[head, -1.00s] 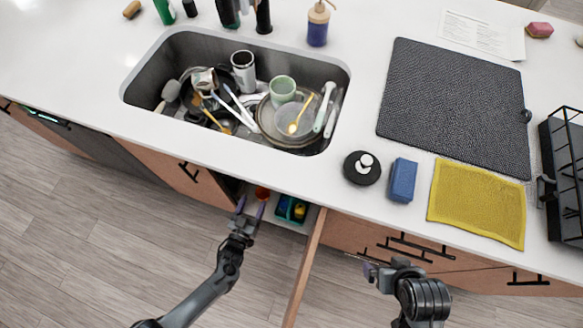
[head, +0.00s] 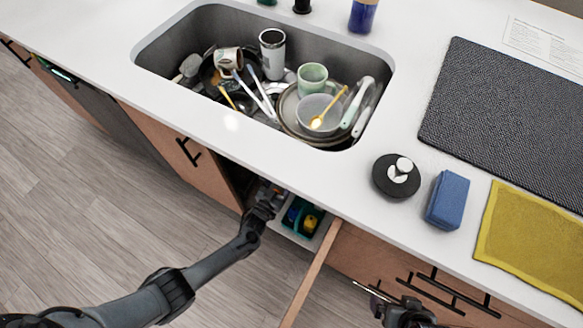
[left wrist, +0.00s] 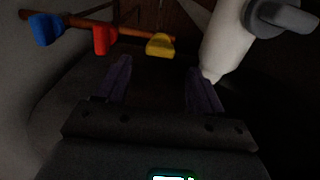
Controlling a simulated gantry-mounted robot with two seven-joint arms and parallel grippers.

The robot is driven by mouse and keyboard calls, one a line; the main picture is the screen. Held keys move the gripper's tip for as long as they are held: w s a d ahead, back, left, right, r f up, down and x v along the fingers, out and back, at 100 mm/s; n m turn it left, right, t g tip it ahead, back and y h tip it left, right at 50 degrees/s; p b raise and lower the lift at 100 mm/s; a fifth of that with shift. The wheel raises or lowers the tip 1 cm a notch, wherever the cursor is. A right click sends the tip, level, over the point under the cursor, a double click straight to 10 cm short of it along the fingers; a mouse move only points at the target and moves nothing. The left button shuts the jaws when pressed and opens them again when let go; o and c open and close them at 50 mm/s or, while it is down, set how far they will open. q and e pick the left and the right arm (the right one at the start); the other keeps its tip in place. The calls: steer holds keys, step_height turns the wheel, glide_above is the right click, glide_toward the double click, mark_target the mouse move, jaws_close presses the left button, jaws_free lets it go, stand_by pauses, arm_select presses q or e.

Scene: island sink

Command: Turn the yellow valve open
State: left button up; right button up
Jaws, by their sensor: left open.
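The yellow valve (left wrist: 160,45) shows in the left wrist view, on a brown pipe under the sink, ahead of and between my open left fingers (left wrist: 155,85). The fingertips look apart from it. In the head view my left gripper (head: 262,200) reaches into the open cabinet under the counter; its fingertips and the yellow valve are hidden there. My right gripper (head: 372,290) is low in front of the drawers at the right, and its fingers are too small to judge.
A red valve (left wrist: 104,39) and a blue valve (left wrist: 44,28) sit left of the yellow one. A white cylinder with a grey handle (left wrist: 225,40) stands close at the right. The open cabinet door (head: 312,270) and a teal caddy (head: 303,217) are right of my left arm.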

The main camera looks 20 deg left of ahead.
arm_select(q)
steer(key=shift+w+d+b, duration=0.2)
steer(key=shift+w+b, duration=0.2)
steer(key=shift+w, duration=0.7)
steer(key=shift+w+d+b, duration=0.15)
steer(key=shift+w+b, duration=0.3)
steer(key=shift+w, duration=0.7)
steer(key=shift+w+d+b, duration=0.2)
steer(key=shift+w+b, duration=0.2)
steer(key=shift+w, duration=0.7)
steer(key=c, duration=1)
steer(key=shift+o, duration=0.2)
